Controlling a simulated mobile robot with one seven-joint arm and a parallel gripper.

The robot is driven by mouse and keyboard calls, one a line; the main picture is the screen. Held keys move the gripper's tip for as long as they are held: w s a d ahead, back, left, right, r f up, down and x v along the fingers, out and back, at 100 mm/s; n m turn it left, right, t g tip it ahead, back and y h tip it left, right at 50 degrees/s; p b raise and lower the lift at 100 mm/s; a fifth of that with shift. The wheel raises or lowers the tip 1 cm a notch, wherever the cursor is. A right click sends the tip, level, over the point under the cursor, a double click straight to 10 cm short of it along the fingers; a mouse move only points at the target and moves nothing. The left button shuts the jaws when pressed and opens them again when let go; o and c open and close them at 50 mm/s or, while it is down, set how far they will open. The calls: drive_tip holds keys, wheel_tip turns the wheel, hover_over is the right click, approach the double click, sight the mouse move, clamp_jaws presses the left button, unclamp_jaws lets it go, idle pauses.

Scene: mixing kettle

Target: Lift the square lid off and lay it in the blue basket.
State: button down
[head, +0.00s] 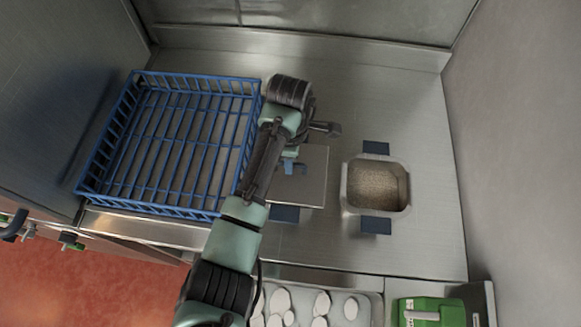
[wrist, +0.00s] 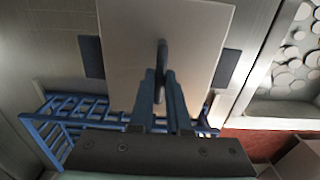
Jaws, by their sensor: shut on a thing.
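The square grey lid (head: 313,180) is in the middle of the head view, left of an open square hole (head: 377,187) with grainy contents. It fills the upper middle of the wrist view (wrist: 190,35). My gripper (head: 292,168) is shut on the lid's upright dark handle, seen between the fingertips in the wrist view (wrist: 161,75). The lid sits off-centre from the dark pad below it and looks raised, but its height is unclear. What lies under it is hidden. The blue basket (head: 150,208) stands to the left, empty; its rim also shows in the wrist view (wrist: 60,115).
Dark blue pads flank the hole (head: 376,225) and the lid (head: 285,214). A tray of white discs (head: 320,305) and a green box (head: 430,312) are at the front. Walls close in the back and both sides. My arm passes close by the basket's right side.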

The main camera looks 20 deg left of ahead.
drive_tip(key=shift+r, duration=0.1)
drive_tip(key=shift+r+p, duration=2.1)
drive_tip(key=shift+p, duration=0.3)
drive_tip(key=shift+s+f, duration=0.1)
drive_tip(key=shift+s, duration=0.05)
